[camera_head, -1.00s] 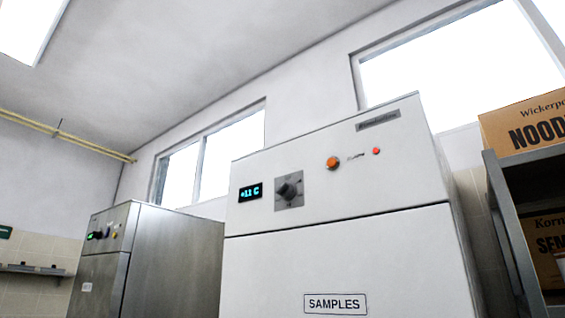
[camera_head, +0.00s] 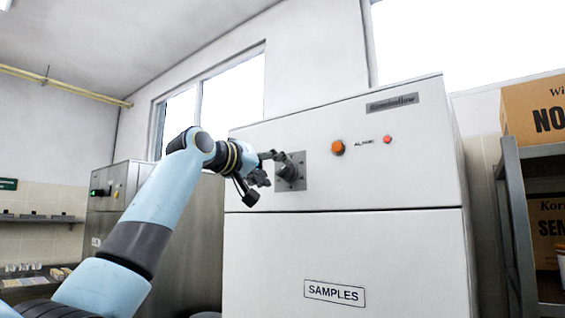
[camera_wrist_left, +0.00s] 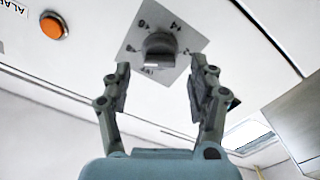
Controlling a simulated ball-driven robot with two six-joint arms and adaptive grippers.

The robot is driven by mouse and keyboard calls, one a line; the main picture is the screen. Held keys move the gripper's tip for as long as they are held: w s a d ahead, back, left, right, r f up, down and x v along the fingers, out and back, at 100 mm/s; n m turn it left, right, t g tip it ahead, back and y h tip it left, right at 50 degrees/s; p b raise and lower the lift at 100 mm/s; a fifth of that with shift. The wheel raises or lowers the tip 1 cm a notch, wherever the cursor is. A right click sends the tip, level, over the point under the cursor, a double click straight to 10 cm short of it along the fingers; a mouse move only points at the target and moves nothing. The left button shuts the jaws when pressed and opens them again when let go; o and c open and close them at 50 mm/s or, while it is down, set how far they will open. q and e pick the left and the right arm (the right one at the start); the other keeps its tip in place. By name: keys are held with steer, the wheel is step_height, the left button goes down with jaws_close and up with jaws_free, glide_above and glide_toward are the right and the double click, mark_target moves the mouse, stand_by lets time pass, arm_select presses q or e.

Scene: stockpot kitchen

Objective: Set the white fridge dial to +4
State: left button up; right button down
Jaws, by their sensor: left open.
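The white fridge (camera_head: 345,262) stands in front of me with a SAMPLES label on its door. Its dial, a dark grey knob on a square grey plate (camera_head: 298,182), sits on the upper panel. In the left wrist view the knob (camera_wrist_left: 160,47) shows between and just beyond the fingertips, with marks printed around it on the plate. My left gripper (camera_head: 272,164) is at the dial in the head view; its open fingers (camera_wrist_left: 160,75) stand on either side of the knob, apart from each other. The temperature display is hidden behind my left arm. My right gripper is not in view.
An orange lamp (camera_head: 338,147) and a small red lamp (camera_head: 388,139) sit right of the dial. A steel fridge (camera_head: 110,200) stands at the left. A shelf (camera_head: 512,200) with cardboard boxes (camera_head: 535,108) stands close on the right.

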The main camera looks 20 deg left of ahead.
mark_target(281, 170)
arm_select(q)
steer(key=shift+p+x, duration=0.7)
steer(key=shift+x, duration=1.45)
steer(key=c, duration=1.1)
